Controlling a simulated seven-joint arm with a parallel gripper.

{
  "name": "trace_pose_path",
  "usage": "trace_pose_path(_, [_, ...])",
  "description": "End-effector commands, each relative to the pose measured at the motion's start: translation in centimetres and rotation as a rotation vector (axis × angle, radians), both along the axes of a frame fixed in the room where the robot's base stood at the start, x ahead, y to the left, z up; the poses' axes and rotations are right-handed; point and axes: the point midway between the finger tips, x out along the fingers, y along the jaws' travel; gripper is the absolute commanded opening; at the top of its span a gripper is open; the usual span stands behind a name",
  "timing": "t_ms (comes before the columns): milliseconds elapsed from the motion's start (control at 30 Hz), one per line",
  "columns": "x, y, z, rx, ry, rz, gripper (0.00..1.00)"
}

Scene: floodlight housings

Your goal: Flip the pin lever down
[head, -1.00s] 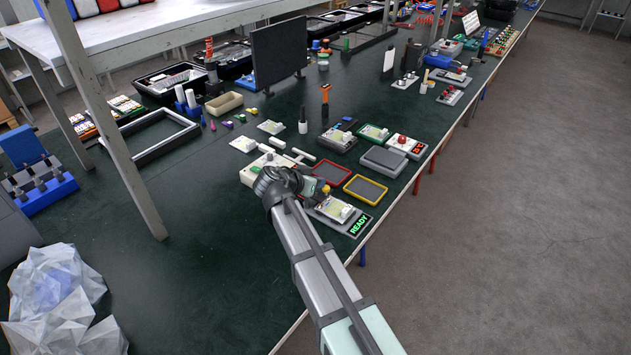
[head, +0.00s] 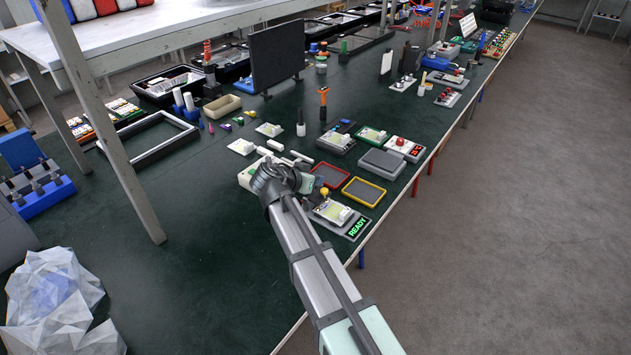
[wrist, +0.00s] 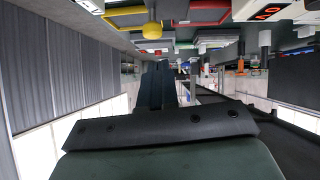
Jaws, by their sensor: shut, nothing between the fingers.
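My gripper (wrist: 164,70) shows in the wrist view as two dark fingers close together, shut and empty. In the head view its fingers are hidden behind my wrist. A yellow knob (head: 324,192) stands on a grey unit (head: 332,212) with a pale label and a green READY display (head: 357,228), just right of my wrist. The yellow knob (wrist: 152,28) also shows just beyond the fingertips in the wrist view, which looks upside down. I cannot make out a pin lever for certain.
A red-rimmed tray (head: 344,183) and a yellow-rimmed tray (head: 346,191) lie beyond the gripper. A grey lidded box (head: 382,163) and a unit with a red button (head: 400,141) stand farther right.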

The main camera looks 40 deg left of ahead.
Motion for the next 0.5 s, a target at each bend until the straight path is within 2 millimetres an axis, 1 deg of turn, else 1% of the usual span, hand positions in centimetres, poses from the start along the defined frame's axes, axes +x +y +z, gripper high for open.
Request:
trace_pose_path(167, [-0.4, -0.2, 2.0, 0.001, 0.000, -0.001, 0.00])
trace_pose_path(267, [-0.8, -0.4, 3.6, 0.004, -0.001, 0.000, 0.00])
trace_pose_path(500, [-4.8, -0.7, 6.2, 0.001, -0.001, 0.003, 0.00])
